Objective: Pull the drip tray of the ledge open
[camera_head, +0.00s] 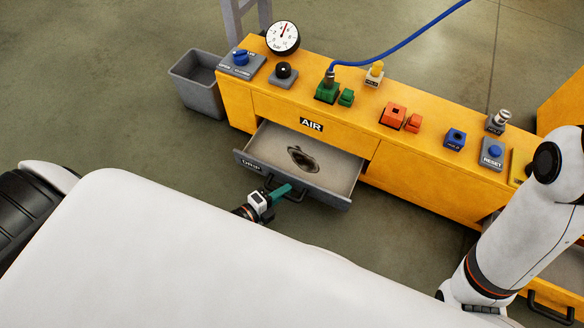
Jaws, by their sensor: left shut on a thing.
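The drip tray (334,180) is a grey drawer that stands pulled out from the front of the yellow ledge (396,164). A dark stain or puddle (302,160) shows on its floor. Its front carries a label and a dark bar handle (311,196). My left gripper (283,190), with teal fingers, is at the tray's front and is shut on the handle. The white body and arm in the foreground are mine. My right arm (522,220) is at the right, and its gripper is not clearly visible.
On the ledge top are a pressure gauge (283,37), a green block with a blue hose (400,46), red blocks (393,115) and several knobs and buttons. A grey bin (199,84) stands left of the ledge. Another dark handle (551,308) shows at the lower right. The floor before the tray is clear.

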